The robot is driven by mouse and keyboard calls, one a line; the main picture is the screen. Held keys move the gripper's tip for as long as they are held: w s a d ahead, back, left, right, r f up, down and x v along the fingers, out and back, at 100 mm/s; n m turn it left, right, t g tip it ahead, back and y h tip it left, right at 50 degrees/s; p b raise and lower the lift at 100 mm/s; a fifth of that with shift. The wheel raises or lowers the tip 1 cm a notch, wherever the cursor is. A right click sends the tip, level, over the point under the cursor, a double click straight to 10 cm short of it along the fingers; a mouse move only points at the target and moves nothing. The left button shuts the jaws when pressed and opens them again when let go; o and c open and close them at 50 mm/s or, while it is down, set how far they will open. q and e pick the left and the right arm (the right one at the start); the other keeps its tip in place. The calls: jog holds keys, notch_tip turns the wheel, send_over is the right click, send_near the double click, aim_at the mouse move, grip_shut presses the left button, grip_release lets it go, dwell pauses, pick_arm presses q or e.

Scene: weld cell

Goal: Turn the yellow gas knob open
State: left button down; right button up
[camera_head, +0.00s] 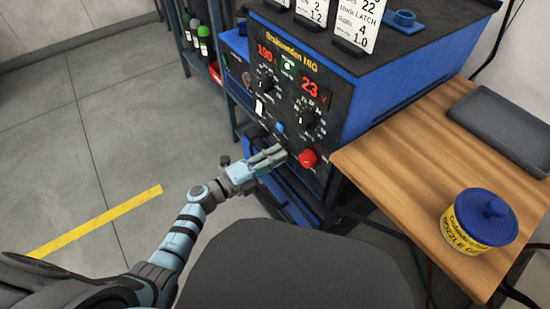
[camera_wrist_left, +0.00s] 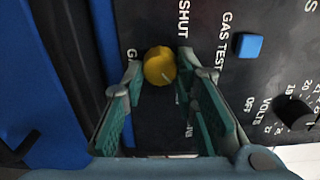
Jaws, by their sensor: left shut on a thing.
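The yellow gas knob (camera_wrist_left: 159,66) is round and sits on the dark front panel (camera_wrist_left: 215,20) of the blue welder, near a "SHUT" label in the left wrist view. A pale line on the knob points to the lower right there. My left gripper (camera_head: 271,157) reaches the lower left of the panel in the head view, and its fingers hide the knob. In the left wrist view its two green-padded fingers stand on either side of the knob, shut on it. My right gripper is not in view.
A red knob (camera_head: 308,158) is just right of my left gripper, and a blue button (camera_head: 280,127) is above it. A wooden table (camera_head: 405,160) with a blue-lidded tub (camera_head: 480,221) stands at right. A shelf with bottles (camera_head: 204,41) stands behind. Floor at left is clear.

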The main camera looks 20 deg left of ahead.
pick_arm(q)
jog(key=c, duration=1.3)
grip_release()
jog(key=v, duration=1.2)
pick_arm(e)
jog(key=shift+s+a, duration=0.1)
